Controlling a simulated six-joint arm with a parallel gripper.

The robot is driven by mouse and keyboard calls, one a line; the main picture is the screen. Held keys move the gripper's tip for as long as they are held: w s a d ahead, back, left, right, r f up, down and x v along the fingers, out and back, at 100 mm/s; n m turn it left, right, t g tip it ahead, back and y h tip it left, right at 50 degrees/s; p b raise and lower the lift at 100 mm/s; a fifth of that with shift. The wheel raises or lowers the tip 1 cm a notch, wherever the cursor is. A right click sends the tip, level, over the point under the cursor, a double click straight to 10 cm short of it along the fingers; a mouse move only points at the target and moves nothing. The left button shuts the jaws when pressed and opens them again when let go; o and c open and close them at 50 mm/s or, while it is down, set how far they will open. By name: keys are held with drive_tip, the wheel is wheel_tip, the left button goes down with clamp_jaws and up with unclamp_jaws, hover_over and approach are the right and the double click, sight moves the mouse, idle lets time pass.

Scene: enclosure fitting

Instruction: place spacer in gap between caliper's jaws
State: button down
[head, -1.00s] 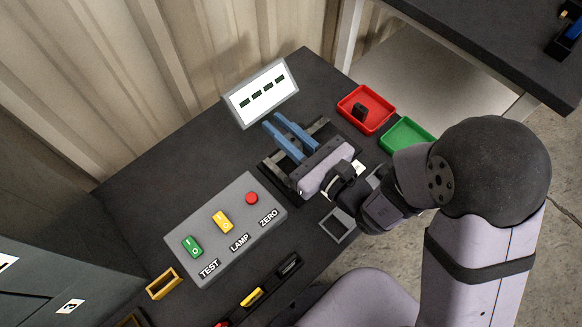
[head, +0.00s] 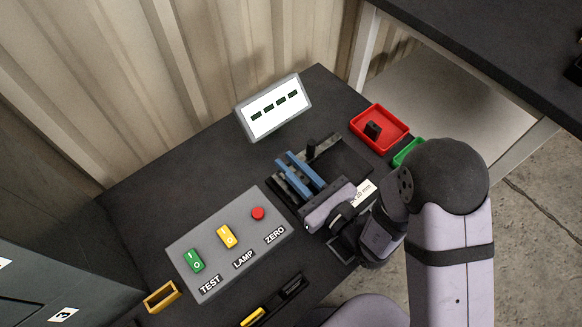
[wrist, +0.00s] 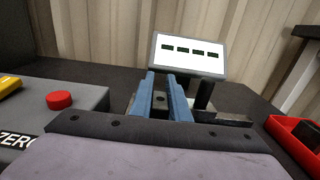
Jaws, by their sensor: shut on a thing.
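My gripper (head: 284,161) has two blue fingers on a lavender body. It is over the dark caliper fixture (head: 345,157) on the bench. The fingers also show in the wrist view (wrist: 161,74), pointing toward the display. A small grey piece with a dark hole (wrist: 160,98) shows between them; I take it for the spacer, held by the fingers. A black upright post (head: 311,148) stands on the fixture, right of the fingers, and shows in the wrist view (wrist: 205,94). The caliper's jaws and their gap are largely hidden by my fingers and body.
A display (head: 274,107) with dashes stands behind the fixture. A red tray (head: 398,136) holding a dark block and a partly hidden green tray (head: 404,155) lie right. A button panel (head: 212,264) is left. A white label (head: 365,191) lies by the fixture.

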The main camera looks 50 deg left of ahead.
sight(309, 185)
drive_tip(key=shift+f, duration=0.35)
drive_tip(key=shift+f, duration=0.2)
drive_tip(key=c, duration=1.7)
unclamp_jaws()
drive_tip(key=shift+d+r, duration=0.1)
drive_tip(key=shift+r, duration=0.1)
drive_tip(key=d+p, duration=0.2)
drive_tip(key=d, duration=0.8)
drive_tip(key=shift+w, duration=0.1)
drive_tip(key=shift+d+p, duration=0.4)
drive_tip(key=shift+d, duration=0.55)
